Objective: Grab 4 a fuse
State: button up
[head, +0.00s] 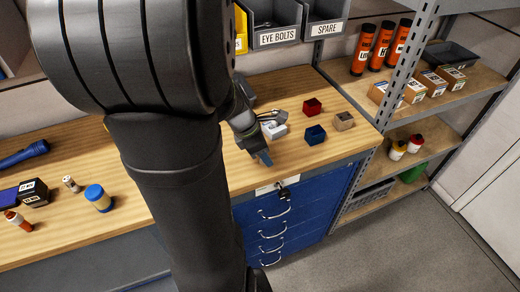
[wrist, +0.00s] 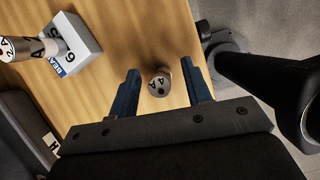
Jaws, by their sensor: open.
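A small metal-capped fuse (wrist: 159,82) marked 4 A stands on the wooden bench in the wrist view, seen end-on. My gripper (wrist: 161,72) is open, with one blue finger on each side of the fuse and a gap on both sides. A second fuse (wrist: 22,48), marked 2 A, is at the upper left, beside or on a pale numbered block (wrist: 68,42). In the head view my gripper (head: 262,157) is low over the bench near its front edge, and the 4 A fuse is hidden there. The pale block (head: 273,127) shows just behind the gripper.
A blue-capped jar (head: 98,198) and a flashlight (head: 22,153) are at left. Bins (head: 275,38) hang behind. The bench front edge is close.

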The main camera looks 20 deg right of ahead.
jog(key=shift+d+f, duration=0.2)
jog(key=shift+f, duration=0.25)
grip_shut()
jog(key=shift+r, duration=0.1)
